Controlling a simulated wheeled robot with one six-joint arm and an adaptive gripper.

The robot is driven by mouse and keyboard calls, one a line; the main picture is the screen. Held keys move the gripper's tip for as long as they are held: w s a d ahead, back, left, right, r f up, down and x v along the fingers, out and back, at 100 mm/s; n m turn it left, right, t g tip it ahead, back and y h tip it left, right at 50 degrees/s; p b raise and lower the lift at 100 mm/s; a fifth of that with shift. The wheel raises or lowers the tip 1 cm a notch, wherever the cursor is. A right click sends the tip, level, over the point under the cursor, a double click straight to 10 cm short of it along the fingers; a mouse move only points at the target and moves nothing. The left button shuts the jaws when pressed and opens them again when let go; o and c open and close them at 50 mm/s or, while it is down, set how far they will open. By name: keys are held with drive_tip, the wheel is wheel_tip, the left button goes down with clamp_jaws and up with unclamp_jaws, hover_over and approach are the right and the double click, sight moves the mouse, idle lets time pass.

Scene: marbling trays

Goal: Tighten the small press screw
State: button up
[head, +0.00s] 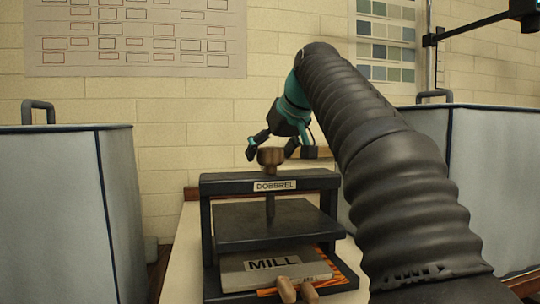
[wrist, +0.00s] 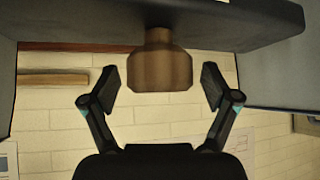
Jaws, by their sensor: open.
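The small press (head: 212,190) is a dark frame with a label on its top beam that seems to read DOBBREL. Its screw has a brown round knob (head: 270,157) above the beam, and the spindle (head: 270,208) runs down to a dark plate (head: 240,228). My gripper (head: 271,150) is at the knob from above, one finger on each side. In the wrist view my gripper (wrist: 160,86) is open, with the knob (wrist: 160,66) between the fingers and a gap on both sides. The beam (wrist: 215,28) crosses the top of that view.
A grey block marked MILL (head: 310,268) lies under the plate, with brown pegs (head: 287,289) in front. The press stands on a pale bench (head: 183,262). Large grey bins stand left (head: 55,210) and right (head: 500,190). A brick wall is behind.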

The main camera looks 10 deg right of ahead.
drive_tip(key=c, duration=1.2)
drive_tip(key=shift+m+h, duration=0.3)
drive_tip(key=shift+m, duration=0.1)
drive_tip(key=m+h+p, duration=0.1)
drive_tip(key=m+h, duration=0.1)
drive_tip(key=shift+a+m+p, duration=0.1)
drive_tip(key=shift+m+p, duration=0.2)
drive_tip(key=shift+p, duration=0.1)
drive_tip(key=shift+m+h+p, duration=0.75)
drive_tip(key=shift+m+h, duration=0.35)
drive_tip(key=shift+m, duration=0.3)
